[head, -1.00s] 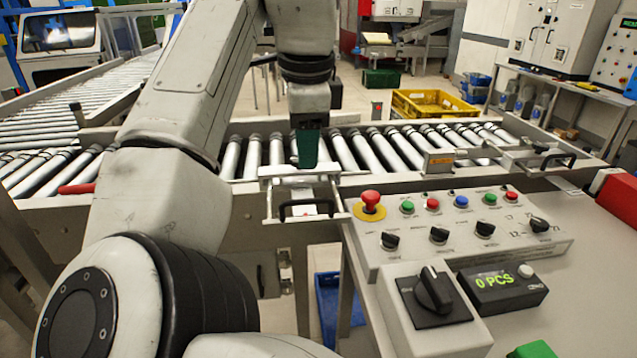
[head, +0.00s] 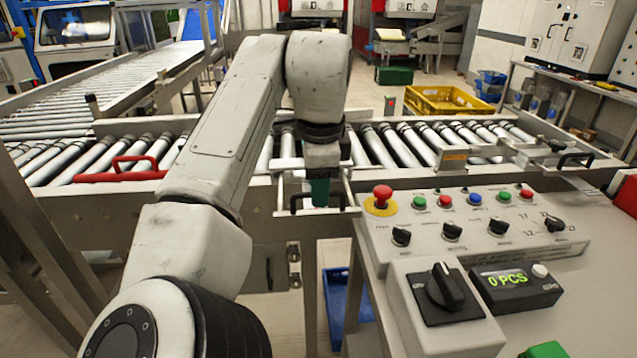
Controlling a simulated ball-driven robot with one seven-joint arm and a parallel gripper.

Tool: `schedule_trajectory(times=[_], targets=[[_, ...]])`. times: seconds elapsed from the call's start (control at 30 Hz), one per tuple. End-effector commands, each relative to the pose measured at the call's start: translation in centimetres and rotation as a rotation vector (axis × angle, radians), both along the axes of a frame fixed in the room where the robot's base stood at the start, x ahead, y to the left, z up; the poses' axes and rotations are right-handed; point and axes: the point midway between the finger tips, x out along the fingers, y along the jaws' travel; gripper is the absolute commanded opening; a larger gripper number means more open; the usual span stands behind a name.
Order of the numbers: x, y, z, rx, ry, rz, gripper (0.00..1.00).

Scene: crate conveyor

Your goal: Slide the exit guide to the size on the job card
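My gripper (head: 320,192), with dark green fingers pointing down, is at the near side of the roller conveyor. It overlaps a black handle (head: 297,201) on a pale sliding bracket (head: 285,165) at the near rail; whether it touches the handle is unclear. The finger gap is hidden, so I cannot tell open from shut. A second black handle (head: 576,160) is on a metal guide (head: 535,150) at the conveyor's right end. I cannot tell from the frame which one is the exit guide. No job card is readable.
The control panel (head: 470,255) with a red stop button (head: 382,195) stands close right of my gripper. A counter box (head: 515,287) reads "0 PCS". A red handle (head: 135,165) is at the conveyor's left. A yellow crate (head: 440,100) stands behind the rollers.

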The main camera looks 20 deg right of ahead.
Motion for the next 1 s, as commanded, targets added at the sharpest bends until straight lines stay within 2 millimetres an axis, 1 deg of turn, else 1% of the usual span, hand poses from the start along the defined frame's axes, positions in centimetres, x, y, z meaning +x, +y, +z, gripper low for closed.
schedule_trajectory(times=[0.03,0.07,0.4,0.87,1.0], targets=[[0.0,0.0,0.01,0.0,0.0,0.0,0.36],[0.0,0.0,0.01,0.0,0.0,0.0,0.33],[-0.01,0.0,0.02,0.0,0.0,0.0,0.01],[-0.02,0.0,0.04,0.0,0.0,0.0,0.0],[0.41,-0.19,0.33,-0.002,0.001,0.0,0.0]])
